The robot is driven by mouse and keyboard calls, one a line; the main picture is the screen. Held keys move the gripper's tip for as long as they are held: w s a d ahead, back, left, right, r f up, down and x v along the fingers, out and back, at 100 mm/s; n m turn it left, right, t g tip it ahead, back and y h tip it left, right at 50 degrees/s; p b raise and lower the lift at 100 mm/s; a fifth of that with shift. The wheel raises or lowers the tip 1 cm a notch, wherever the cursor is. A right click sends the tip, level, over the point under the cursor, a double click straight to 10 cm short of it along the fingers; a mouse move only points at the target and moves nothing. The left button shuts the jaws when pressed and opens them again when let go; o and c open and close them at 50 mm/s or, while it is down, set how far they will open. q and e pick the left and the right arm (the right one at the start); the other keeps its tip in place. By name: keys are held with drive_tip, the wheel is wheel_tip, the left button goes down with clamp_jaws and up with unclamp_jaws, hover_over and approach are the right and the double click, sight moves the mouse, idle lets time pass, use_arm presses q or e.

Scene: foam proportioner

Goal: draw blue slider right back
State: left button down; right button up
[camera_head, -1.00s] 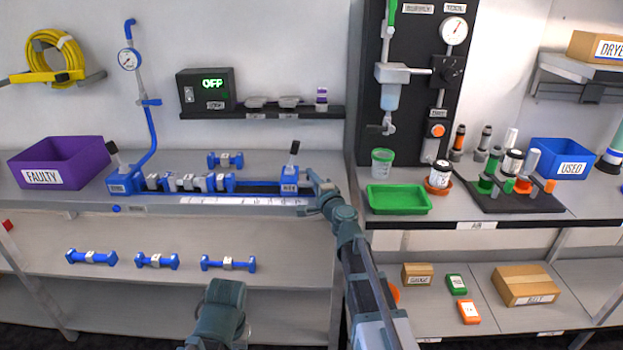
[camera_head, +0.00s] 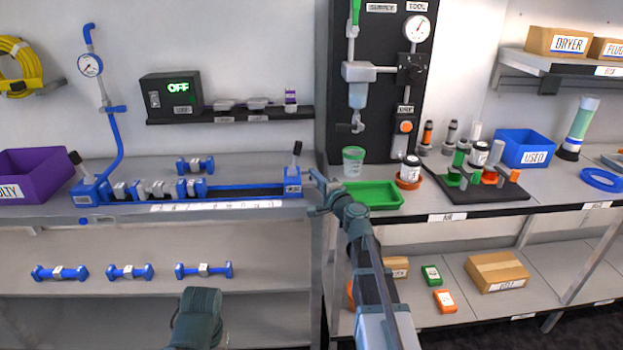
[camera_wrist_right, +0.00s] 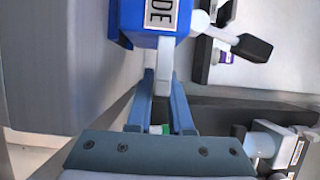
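The right blue slider (camera_head: 292,186) is a blue block with a white label and a black-tipped lever, at the right end of the blue rail fixture (camera_head: 240,191) on the left bench. In the right wrist view the slider (camera_wrist_right: 150,18) fills the top, with a light grey tab pointing down. My right gripper (camera_head: 314,182) is at the slider's right side. In the wrist view its fingers (camera_wrist_right: 161,85) are closed around the grey tab. A wide gap of bare rail lies between the slider and the grey-and-blue parts (camera_head: 160,188) on the rail.
A green tray (camera_head: 370,196) and a green cup (camera_head: 353,160) stand to the right of my right gripper. A loose blue part (camera_head: 195,164) lies behind the rail. A purple bin (camera_head: 35,172) is at far left. Several blue parts lie on the lower shelf.

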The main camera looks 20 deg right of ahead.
drive_tip(key=o, duration=0.4)
drive_tip(key=shift+s+d, duration=0.1)
drive_tip(key=shift+d, duration=0.05)
drive_tip(key=s, duration=0.4)
drive_tip(key=s+d, duration=0.1)
drive_tip(key=s, duration=0.8)
drive_tip(key=shift+s+d, duration=0.25)
drive_tip(key=shift+s, duration=0.1)
drive_tip(key=shift+a, duration=0.15)
drive_tip(key=s+a+f+n+g+y+p, duration=0.1)
drive_tip(key=s+a+n+g+y+p, duration=0.35)
drive_tip(key=a, duration=0.85)
drive_tip(key=s+a+f+n+g+y+p, duration=0.1)
drive_tip(key=s+a+f+n+g+p, duration=0.1)
drive_tip(key=a+n+g+p, duration=0.85)
drive_tip(key=s+a+n+g+h+p, duration=0.1)
drive_tip(key=s+n+h, duration=0.1)
drive_tip(key=s+h, duration=0.1)
drive_tip(key=s+a+n+g+h+p, duration=0.1)
drive_tip(key=s+h+p, duration=0.1)
drive_tip(key=s, duration=0.4)
drive_tip(key=s+a+n+g+h+p, duration=0.1)
drive_tip(key=s+n+h, duration=0.1)
drive_tip(key=s, duration=0.3)
drive_tip(key=shift+s+a+r+n+h, duration=0.2)
drive_tip(key=shift+a+r+n+h, duration=0.15)
drive_tip(key=shift+h, duration=0.5)
